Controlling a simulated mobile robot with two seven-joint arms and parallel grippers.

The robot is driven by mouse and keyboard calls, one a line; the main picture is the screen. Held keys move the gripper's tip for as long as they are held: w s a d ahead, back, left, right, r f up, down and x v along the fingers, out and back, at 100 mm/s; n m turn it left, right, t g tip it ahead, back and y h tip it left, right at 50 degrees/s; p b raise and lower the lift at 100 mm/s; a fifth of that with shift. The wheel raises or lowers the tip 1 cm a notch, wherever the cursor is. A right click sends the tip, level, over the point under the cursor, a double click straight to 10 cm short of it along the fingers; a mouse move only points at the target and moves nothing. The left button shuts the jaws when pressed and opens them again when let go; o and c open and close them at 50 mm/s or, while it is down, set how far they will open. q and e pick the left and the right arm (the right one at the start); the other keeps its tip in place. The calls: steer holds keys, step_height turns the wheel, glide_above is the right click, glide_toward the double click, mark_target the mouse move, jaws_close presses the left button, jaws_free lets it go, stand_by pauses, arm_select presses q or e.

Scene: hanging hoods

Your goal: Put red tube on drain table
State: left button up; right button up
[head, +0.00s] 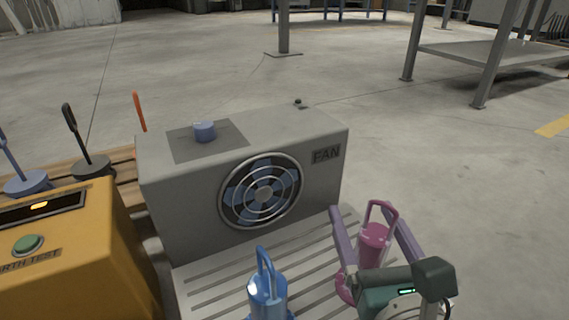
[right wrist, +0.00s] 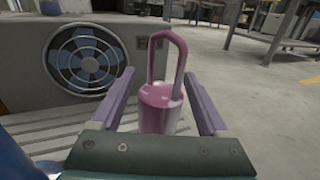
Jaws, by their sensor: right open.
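A pinkish-red tube (head: 374,246) with a loop handle on top stands upright at the right side of the grey slatted drain table (head: 210,282). My right gripper (head: 361,210) is open, with one purple finger on each side of this tube. In the right wrist view the tube (right wrist: 158,106) sits between the two spread fingers, with gaps showing on both sides. The tube's lower part is partly hidden by my gripper. My left gripper is not in view.
A blue tube (head: 266,290) stands on the slats to the left. A grey fan box (head: 190,205) closes the table's back. A yellow tester (head: 75,265) is at the left. Dark (head: 90,165) and blue-grey (head: 27,183) handled pieces and an orange handle (head: 139,112) are behind it.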

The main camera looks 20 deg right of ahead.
steer(key=p+v, duration=0.2)
steer(key=v, duration=0.9)
steer(key=shift+r+p, duration=0.1)
steer(key=shift+p, duration=0.25)
steer(key=shift+s+a, duration=0.2)
steer(key=shift+s, duration=0.25)
steer(key=shift+c, duration=0.3)
stand_by(0.9)
